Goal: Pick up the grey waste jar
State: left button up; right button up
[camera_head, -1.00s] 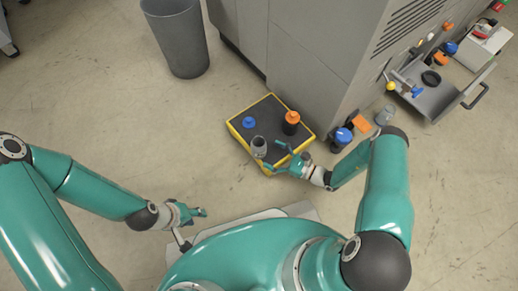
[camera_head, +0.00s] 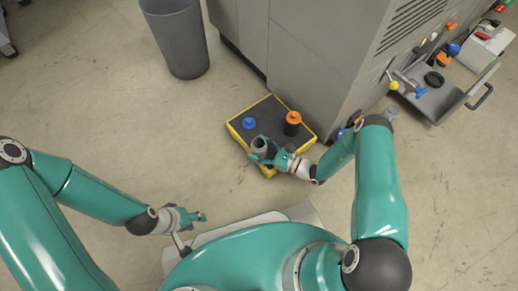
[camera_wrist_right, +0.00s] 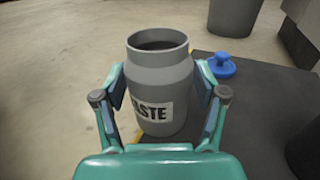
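The grey waste jar (camera_wrist_right: 160,72) stands upright with an open top on the dark mat; its label reads "ASTE", with its left part out of sight. The jar also shows in the head view (camera_head: 259,144). My right gripper (camera_wrist_right: 160,88) is open around the jar, one finger on each side. The gaps look very small, and I cannot make out firm contact. In the head view, my right gripper (camera_head: 262,152) is at the mat's front corner. My left gripper (camera_head: 198,217) is away from the mat, above the floor at left; its finger opening is unclear.
The yellow-edged mat (camera_head: 268,107) also holds a blue-topped item (camera_head: 248,123) and a dark jar with an orange top (camera_head: 292,122). A grey machine (camera_head: 310,60) stands just behind it. A grey bin (camera_head: 178,40) stands back left.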

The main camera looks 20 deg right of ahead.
jog(key=c, duration=0.8)
jog(key=shift+r, duration=0.15)
